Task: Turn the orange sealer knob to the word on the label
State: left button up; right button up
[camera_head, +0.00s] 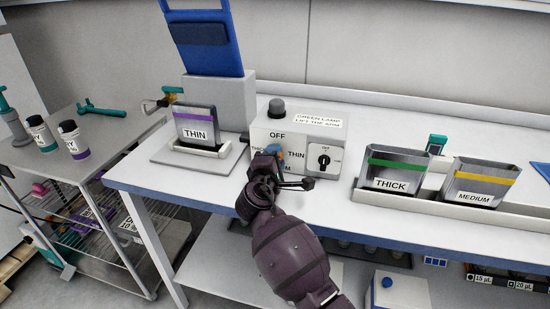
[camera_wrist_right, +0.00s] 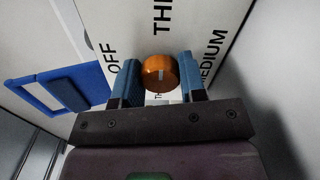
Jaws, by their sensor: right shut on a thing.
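The orange sealer knob (camera_wrist_right: 160,73) sits between the two blue fingers of my right gripper (camera_wrist_right: 161,84), which is shut on it. A pale mark shows on the knob; which way it points is hard to tell. Around it in the wrist view are OFF at left, a cut-off word starting THI above and MEDIUM at right. In the head view my right gripper (camera_head: 270,152) hides the knob on the front of the control box (camera_head: 338,133). The pouch holder (camera_head: 195,117) on the sealer at left bears the label THIN (camera_head: 195,134). My left gripper is not in view.
The box also has a dark lamp (camera_head: 276,108), a small black dial (camera_head: 323,160) and a note about a green lamp and lifting the arm. Holders labelled THICK (camera_head: 391,184) and MEDIUM (camera_head: 477,197) stand in a tray at right. A blue sealer arm (camera_head: 205,35) stands raised.

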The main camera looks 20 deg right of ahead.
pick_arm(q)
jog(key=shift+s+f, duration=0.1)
pick_arm(e)
jog(key=o, duration=0.6)
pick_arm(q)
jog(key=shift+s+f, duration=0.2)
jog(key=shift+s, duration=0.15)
pick_arm(e)
jog(key=o, duration=0.3)
jog(key=shift+s, duration=0.1)
jog(key=shift+s+a, duration=0.2)
jog(key=p+v, duration=0.2)
jog(key=v, duration=0.7)
jog(key=shift+s+a, duration=0.35)
jog(key=shift+s, duration=0.15)
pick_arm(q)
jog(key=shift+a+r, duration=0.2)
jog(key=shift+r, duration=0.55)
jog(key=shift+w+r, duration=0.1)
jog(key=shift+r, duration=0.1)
